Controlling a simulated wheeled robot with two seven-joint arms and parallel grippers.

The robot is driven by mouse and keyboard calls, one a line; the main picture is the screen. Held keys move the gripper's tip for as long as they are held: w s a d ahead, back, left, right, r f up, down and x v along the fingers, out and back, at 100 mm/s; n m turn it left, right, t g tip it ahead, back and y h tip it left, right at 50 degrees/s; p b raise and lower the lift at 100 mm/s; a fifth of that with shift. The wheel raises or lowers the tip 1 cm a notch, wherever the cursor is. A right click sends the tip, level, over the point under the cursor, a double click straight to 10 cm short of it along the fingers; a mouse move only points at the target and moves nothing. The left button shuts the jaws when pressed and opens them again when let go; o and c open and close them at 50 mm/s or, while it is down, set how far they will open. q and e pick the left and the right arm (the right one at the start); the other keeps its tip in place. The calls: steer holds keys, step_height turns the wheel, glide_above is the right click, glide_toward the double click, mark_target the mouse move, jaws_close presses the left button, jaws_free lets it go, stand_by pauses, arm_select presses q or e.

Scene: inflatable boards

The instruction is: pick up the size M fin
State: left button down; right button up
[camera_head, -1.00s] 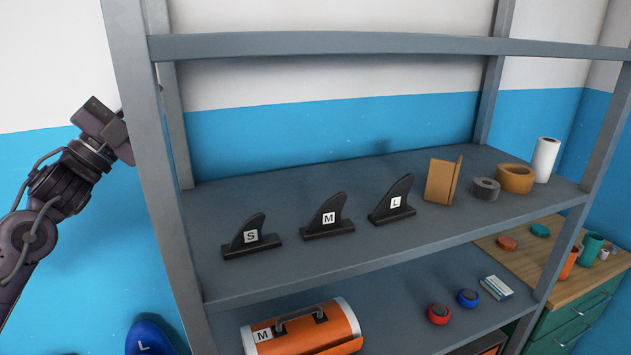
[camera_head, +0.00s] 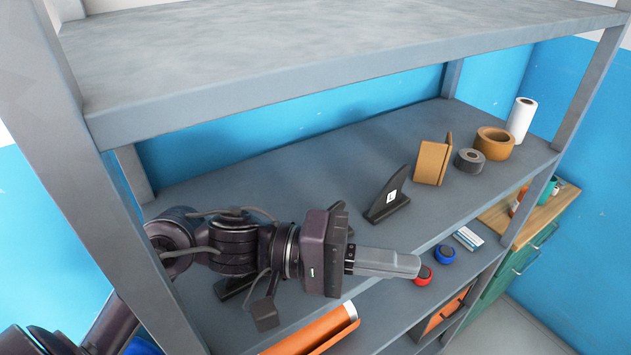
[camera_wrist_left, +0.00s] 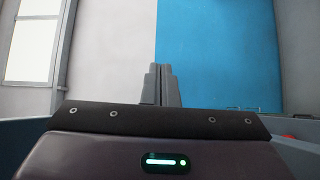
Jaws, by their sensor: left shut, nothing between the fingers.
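My left gripper (camera_head: 412,265) reaches across the front of the middle shelf in the head view. Its grey fingers are together, with nothing between them. The closed fingers also show in the wrist view (camera_wrist_left: 161,85), pointing toward a white and blue wall. A black base piece, probably of the S fin (camera_head: 235,286), shows under my forearm. My right gripper is not in view.
The grey middle shelf (camera_head: 290,155) also holds a cardboard piece (camera_head: 430,163), grey tape (camera_head: 469,161), brown tape (camera_head: 494,144) and a white roll (camera_head: 521,120). The upper shelf (camera_head: 300,50) hangs above my arm. A left post (camera_head: 95,190) stands close to my arm.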

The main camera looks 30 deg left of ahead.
arm_select(q)
steer(key=s, duration=0.1)
glide_toward(336, 207)
steer(key=w+d+r, duration=0.3)
steer(key=r, duration=0.1)
steer(key=shift+g, duration=0.3)
steer(key=f+b, duration=0.2)
steer(key=f, duration=0.1)
steer(key=f+b, duration=0.2)
steer(key=shift+s+d, duration=0.25)
steer(key=shift+s, duration=0.1)
steer(key=shift+f+b, duration=0.25)
steer(key=shift+b, duration=0.15)
steer(key=shift+s+d+r+b, duration=0.1)
steer(key=shift+s+d+b, duration=0.1)
steer(key=shift+d+b, duration=0.15)
steer(key=shift+d+r, duration=0.1)
steer(key=shift+d, duration=0.05)
